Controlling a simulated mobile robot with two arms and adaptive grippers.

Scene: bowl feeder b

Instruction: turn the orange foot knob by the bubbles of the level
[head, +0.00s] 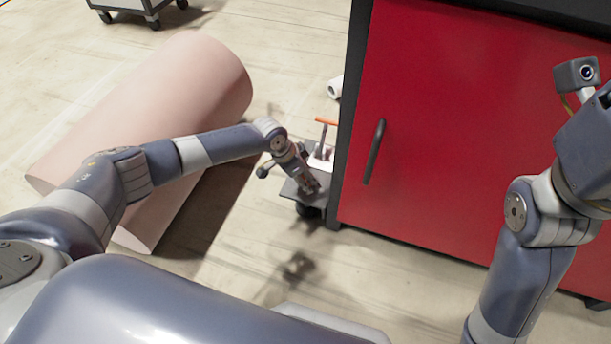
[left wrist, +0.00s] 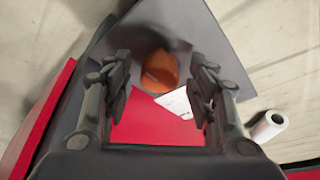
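The orange foot knob (left wrist: 160,71) shows as a round orange shape beyond and between the fingers of my left gripper (left wrist: 163,74), partly in shadow. The fingers stand apart, one on each side in the picture, and I see no contact. In the head view, an orange piece (head: 326,121) shows edge-on atop a thin post by the red cabinet's corner. My left gripper (head: 309,182) is just below it in that picture, over a dark grey plate (left wrist: 228,58). A white piece (left wrist: 176,102), possibly the level, lies beside the knob; its bubbles cannot be made out. My right gripper is out of view.
The red cabinet (head: 450,120) with a dark handle (head: 374,151) stands right of the plate. A large pink cylinder (head: 150,125) lies on the floor under my left arm. A white roll (head: 335,87) is near the cabinet corner. Open floor lies in front.

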